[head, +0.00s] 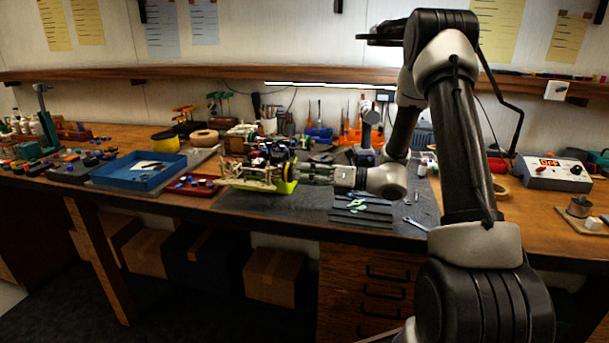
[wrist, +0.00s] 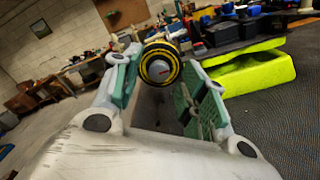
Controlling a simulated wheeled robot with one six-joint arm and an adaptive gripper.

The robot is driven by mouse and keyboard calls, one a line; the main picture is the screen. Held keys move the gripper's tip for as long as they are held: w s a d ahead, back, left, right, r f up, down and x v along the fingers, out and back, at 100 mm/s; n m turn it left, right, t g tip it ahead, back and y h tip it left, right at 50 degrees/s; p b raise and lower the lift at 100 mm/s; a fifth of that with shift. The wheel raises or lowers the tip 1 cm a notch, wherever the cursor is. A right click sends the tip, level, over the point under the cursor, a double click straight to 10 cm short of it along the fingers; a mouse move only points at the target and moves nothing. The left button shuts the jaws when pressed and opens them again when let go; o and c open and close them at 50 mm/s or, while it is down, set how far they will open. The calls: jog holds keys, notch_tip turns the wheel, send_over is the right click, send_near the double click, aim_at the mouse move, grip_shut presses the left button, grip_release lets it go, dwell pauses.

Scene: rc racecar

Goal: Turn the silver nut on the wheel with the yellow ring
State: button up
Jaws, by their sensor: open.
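The wheel with the yellow ring (wrist: 160,64) shows in the wrist view, a black tyre with a yellow ring and a pale grey hub. The silver nut (wrist: 159,70) appears as the small grey centre of that wheel; its detail is too small to tell. My gripper (wrist: 158,85) is open, with green-padded fingers to the left and right of the wheel, which lies beyond the fingertips. I cannot tell whether anything touches. In the head view my gripper (head: 308,172) reaches left to the racecar (head: 250,175), which sits on a lime-green stand (head: 287,187).
The lime-green stand (wrist: 245,72) is right of my gripper in the wrist view. On the bench, a blue tray (head: 140,170) and a red tray (head: 193,187) lie left of the car. Wrenches (head: 415,224) lie on the dark mat (head: 290,208) in front. Tools stand behind.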

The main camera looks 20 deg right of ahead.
jog(key=shift+w+a, duration=0.15)
jog(key=shift+a, duration=0.1)
jog(key=shift+c, duration=0.2)
